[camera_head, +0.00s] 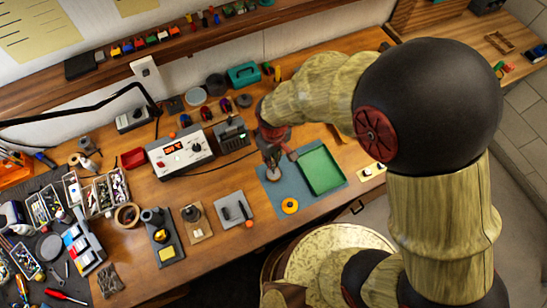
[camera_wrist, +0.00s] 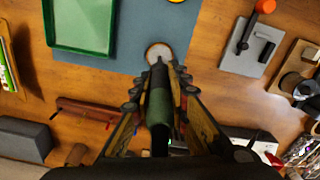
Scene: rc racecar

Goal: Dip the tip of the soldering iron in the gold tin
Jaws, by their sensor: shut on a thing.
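My gripper (camera_wrist: 158,82) is shut on the soldering iron (camera_wrist: 157,106), which has a green grip and a dark shaft. In the wrist view the iron points away from me, and its tip overlaps the near part of the small round tin (camera_wrist: 158,48) with a gold-brown rim and pale inside. I cannot tell whether the tip touches it or hangs above. In the head view my gripper (camera_head: 271,148) is over the left part of the blue-grey mat (camera_head: 265,200). The tin (camera_head: 273,177) is small and partly hidden below it there.
A green tray (camera_head: 322,170) lies on the mat right of the tin. A yellow ring (camera_head: 290,206) lies near the mat's front. The soldering station (camera_head: 181,152) and a dark block stand to the left. A grey plate (camera_head: 234,210) with dark pieces lies left of the mat.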

